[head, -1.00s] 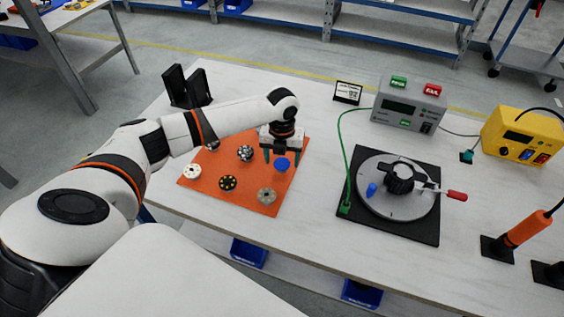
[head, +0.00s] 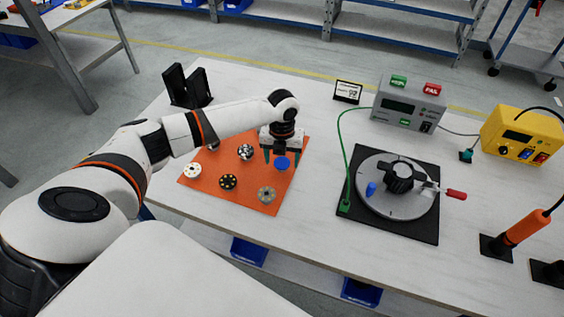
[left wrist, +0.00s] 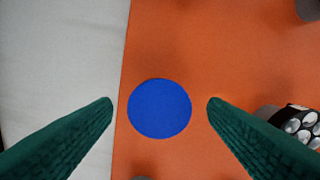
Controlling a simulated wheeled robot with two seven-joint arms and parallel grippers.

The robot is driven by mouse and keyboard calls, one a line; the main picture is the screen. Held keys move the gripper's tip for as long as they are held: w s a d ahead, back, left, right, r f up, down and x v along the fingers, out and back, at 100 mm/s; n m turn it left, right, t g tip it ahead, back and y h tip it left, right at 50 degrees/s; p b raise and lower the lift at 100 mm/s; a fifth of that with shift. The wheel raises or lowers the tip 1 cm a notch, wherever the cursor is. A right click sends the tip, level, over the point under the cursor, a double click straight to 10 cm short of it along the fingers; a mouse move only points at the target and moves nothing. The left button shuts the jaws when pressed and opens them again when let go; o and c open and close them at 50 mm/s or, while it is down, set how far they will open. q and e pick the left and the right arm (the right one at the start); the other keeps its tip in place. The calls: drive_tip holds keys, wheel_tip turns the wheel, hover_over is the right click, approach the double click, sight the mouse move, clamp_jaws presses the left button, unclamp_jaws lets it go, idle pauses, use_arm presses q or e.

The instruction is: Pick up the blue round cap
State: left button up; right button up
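The blue round cap (head: 282,163) lies on the orange mat (head: 212,182) near its right edge. In the left wrist view the cap (left wrist: 159,108) shows as a flat blue disc between the green fingertips, with a gap on each side. My left gripper (head: 282,155) is over the cap, pointing down. Its fingers (left wrist: 160,108) are spread wide and hold nothing. How far the fingertips are above the mat is hard to tell. My right gripper is not in view.
Several round parts lie on the mat, among them a black one (head: 228,182), a grey one (head: 266,195) and a white one (head: 192,170). A silver-and-black part (left wrist: 300,125) is beside the right finger. A turntable fixture (head: 410,205) stands to the right.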

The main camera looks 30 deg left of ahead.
use_arm(q)
drive_tip(key=c, duration=1)
